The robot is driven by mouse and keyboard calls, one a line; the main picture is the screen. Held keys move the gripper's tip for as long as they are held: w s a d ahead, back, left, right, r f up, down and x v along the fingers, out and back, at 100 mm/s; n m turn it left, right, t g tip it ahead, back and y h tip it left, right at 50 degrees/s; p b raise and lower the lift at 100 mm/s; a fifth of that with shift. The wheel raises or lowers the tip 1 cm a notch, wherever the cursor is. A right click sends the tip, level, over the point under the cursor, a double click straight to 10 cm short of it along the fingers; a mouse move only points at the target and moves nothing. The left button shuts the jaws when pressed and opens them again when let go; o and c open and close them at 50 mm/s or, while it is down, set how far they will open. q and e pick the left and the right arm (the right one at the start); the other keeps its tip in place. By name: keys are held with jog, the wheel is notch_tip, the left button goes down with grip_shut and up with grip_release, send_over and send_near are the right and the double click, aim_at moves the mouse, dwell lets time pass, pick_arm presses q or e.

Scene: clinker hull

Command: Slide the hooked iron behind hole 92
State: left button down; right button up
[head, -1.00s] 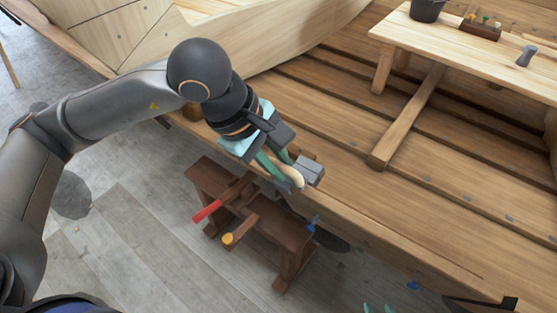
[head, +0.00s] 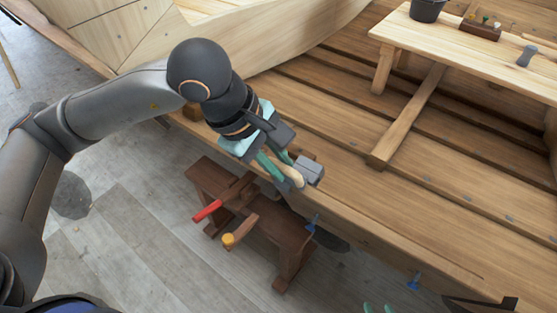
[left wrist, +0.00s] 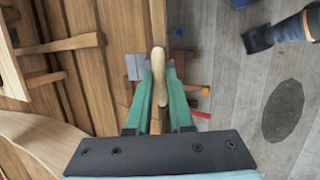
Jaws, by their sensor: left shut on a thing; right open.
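My left gripper (head: 283,171) is shut on a pale wooden handle (head: 296,174) at the plank edge of the hull. The handle also stands between the green fingers in the left wrist view (left wrist: 160,72). A grey metal block (head: 310,169) sits right beside the handle on the hull side of the edge; it also shows in the left wrist view (left wrist: 135,67). The block looks like part of the hooked iron, but its join to the handle is hidden. Hole 92 cannot be made out. Green fingertips of my right gripper (head: 376,309) show at the bottom edge, apart and empty.
A dark wooden bench (head: 263,218) with a red-handled tool (head: 207,211) and a mallet-like tool (head: 238,231) stands below the plank edge. A pale table (head: 460,45) stands inside the hull.

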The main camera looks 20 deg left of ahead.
dwell(0.3)
pick_arm(q)
jog(key=shift+r, duration=0.1)
jog(key=shift+s+d+b, duration=0.2)
jog(key=shift+s+d, duration=0.1)
jog(key=shift+d, duration=0.6)
jog(key=shift+s+d+b, duration=0.2)
jog(key=shift+s+d, duration=0.05)
jog(key=shift+d, duration=0.6)
jog(key=shift+s+d+b, duration=0.2)
jog(key=shift+s+d, duration=0.1)
jog(key=shift+d, duration=0.6)
jog(key=shift+d, duration=0.1)
jog(key=shift+s+d+b, duration=0.2)
jog(key=shift+d+b, duration=0.15)
jog(key=shift+d, duration=0.2)
jog(key=shift+b, duration=0.4)
